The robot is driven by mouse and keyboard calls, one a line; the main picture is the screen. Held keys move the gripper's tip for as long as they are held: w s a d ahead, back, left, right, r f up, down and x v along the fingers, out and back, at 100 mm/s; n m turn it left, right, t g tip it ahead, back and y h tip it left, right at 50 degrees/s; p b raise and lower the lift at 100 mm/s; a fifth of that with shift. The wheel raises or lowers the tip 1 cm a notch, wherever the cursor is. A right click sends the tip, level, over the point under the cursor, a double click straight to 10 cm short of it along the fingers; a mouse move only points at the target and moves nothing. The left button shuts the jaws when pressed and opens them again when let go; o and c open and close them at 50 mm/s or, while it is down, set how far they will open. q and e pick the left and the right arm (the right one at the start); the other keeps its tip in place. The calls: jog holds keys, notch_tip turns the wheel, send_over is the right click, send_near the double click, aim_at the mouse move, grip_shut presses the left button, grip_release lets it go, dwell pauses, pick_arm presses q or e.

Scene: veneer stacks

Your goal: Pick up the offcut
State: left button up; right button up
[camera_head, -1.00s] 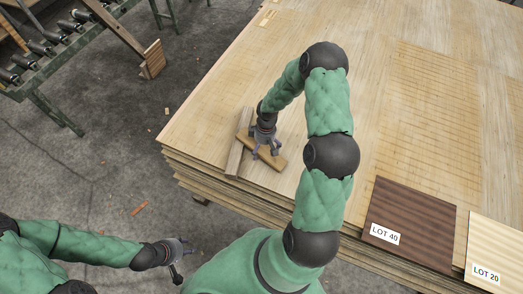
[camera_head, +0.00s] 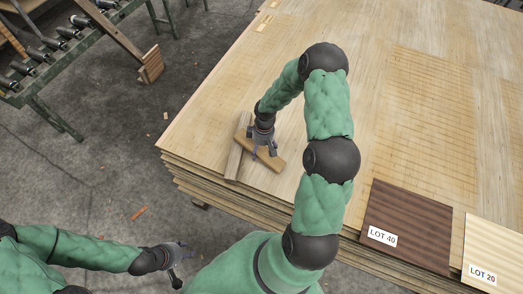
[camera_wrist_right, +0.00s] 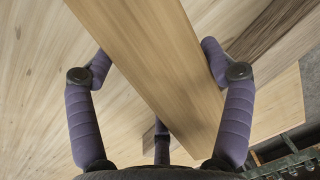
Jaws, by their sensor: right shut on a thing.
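The offcut (camera_head: 271,160), a short light-brown board, lies at a slant near the front left corner of the top sheet. My right gripper (camera_head: 264,151) is above it, pointing down, shut on the board. In the right wrist view the offcut (camera_wrist_right: 150,50) runs between the fingers and hides part of what is below. I cannot tell whether it is clear of what lies under it. My left gripper (camera_head: 180,264) is open and empty, over the floor at the lower left.
A greyish wood strip (camera_head: 235,158) lies beside and partly behind the offcut, on the veneer stack (camera_head: 330,40). A dark LOT 40 panel (camera_head: 408,226) and a pale LOT 20 panel (camera_head: 495,250) lie at the right. A roller conveyor (camera_head: 45,75) stands at the upper left.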

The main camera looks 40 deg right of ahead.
jog(key=a+r, duration=0.2)
jog(key=s+a+r+p, duration=0.1)
jog(key=a+r, duration=0.1)
jog(key=a+r+p, duration=0.1)
jog(key=a+r, duration=0.1)
jog(key=r, duration=0.1)
jog(key=shift+s, duration=0.25)
jog(key=s+a+r+p, duration=0.1)
jog(key=s+a+r, duration=0.15)
jog(key=a, duration=0.45)
jog(key=w+a+r+m, duration=0.3)
jog(key=w+a+r, duration=0.2)
jog(key=w+r, duration=0.2)
jog(key=s+d+f+n, duration=0.1)
jog(key=s+f, duration=0.1)
jog(key=s+d+f+n, duration=0.1)
jog(key=s+d+f, duration=0.1)
jog(key=s+d+f+n, duration=0.1)
jog(key=s+f, duration=0.1)
jog(key=shift+s+d+f, duration=0.2)
jog(key=shift+s+d, duration=0.05)
